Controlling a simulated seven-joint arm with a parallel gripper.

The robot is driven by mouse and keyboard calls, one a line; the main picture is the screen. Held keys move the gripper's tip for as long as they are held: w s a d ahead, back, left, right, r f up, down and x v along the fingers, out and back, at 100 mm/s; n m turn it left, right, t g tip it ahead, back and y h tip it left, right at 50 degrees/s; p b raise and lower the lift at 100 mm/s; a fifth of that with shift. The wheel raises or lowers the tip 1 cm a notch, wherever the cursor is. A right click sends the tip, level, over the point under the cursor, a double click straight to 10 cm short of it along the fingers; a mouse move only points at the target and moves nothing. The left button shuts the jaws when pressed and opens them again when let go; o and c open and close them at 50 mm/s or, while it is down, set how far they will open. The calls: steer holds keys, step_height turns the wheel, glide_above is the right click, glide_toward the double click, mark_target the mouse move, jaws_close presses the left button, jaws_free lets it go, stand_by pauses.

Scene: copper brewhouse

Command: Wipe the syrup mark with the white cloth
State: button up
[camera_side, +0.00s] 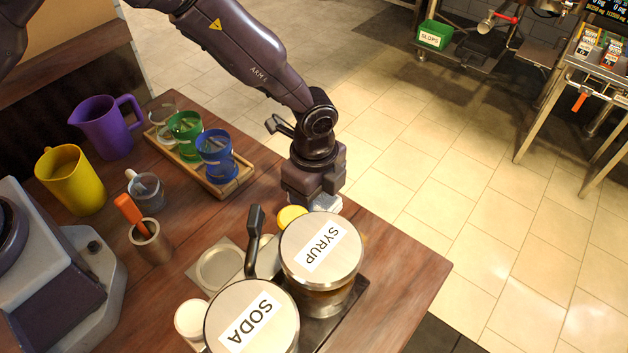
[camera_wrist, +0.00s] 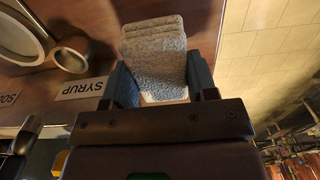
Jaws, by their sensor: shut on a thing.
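My gripper (camera_side: 313,196) is low over the table, just behind the jar labelled SYRUP. In the wrist view my gripper (camera_wrist: 160,80) is shut on the white cloth (camera_wrist: 160,65), a thick folded pad held between the two fingers. In the side view only a pale piece of the cloth (camera_side: 327,202) shows under the fingers. I cannot tell whether it touches the table (camera_side: 392,250).
The syrup jar (camera_side: 318,275) and soda jar (camera_side: 252,330) stand close in front of my gripper, with a yellow round thing (camera_side: 291,216) beside it. A wooden tray of mugs (camera_side: 236,185) stands to the left. The table is bare to the right, up to its edge.

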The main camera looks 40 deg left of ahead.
mark_target(365, 251)
step_height(365, 251, down, 3)
steer(key=shift+r, duration=0.2)
steer(key=shift+f, duration=0.7)
steer(key=shift+d+r, duration=0.15)
steer(key=shift+d, duration=0.75)
steer(key=shift+c, duration=0.5)
steer(key=shift+d, duration=4.1)
steer(key=shift+a, duration=4.95)
steer(key=shift+d, duration=5.4)
steer(key=shift+a, duration=5.5)
steer(key=shift+r, duration=4.1)
